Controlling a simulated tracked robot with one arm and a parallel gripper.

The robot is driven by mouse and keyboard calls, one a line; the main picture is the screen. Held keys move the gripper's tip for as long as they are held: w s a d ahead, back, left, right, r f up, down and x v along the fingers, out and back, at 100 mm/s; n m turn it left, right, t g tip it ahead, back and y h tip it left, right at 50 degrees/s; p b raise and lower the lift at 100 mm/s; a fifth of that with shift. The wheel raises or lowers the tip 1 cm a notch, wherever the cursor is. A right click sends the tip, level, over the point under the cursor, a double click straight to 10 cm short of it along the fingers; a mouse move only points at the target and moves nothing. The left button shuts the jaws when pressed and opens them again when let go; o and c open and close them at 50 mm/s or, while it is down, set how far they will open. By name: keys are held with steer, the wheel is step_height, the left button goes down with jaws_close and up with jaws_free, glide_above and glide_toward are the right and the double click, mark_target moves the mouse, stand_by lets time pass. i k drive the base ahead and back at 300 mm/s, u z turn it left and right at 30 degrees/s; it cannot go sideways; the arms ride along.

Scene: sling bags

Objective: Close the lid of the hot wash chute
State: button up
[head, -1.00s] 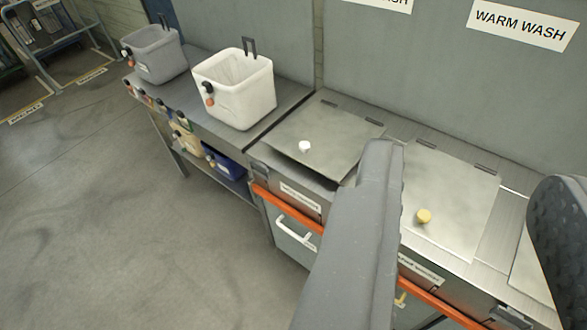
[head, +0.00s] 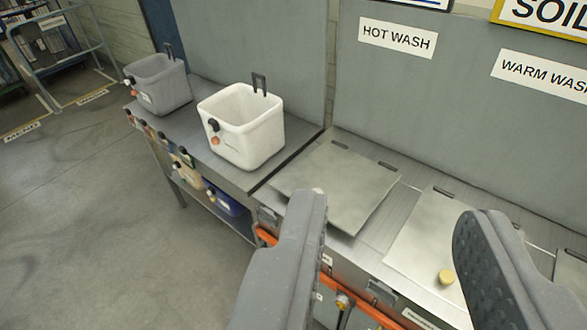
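The hot wash chute lid (head: 338,180) is a flat grey metal plate below the "HOT WASH" sign (head: 397,38). It is hinged along its back edge and lies almost flat. Its front edge looks slightly raised, but the finger hides part of it, so I cannot tell how wide any gap is. My gripper (head: 394,210) is open and empty, with the left finger in front of the lid's front left part and the right finger over the warm wash side. I cannot tell whether the left finger touches the lid.
The warm wash lid (head: 425,240) with a yellow knob (head: 446,277) lies flat to the right. A white bin (head: 243,130) and a grey bin (head: 160,85) stand on the counter to the left. An orange rail (head: 266,236) runs along the front. Open floor lies at left.

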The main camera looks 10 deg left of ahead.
mark_target(354, 185)
steer(key=u, duration=0.05)
steer(key=i, duration=1.25)
steer(key=z, duration=0.35)
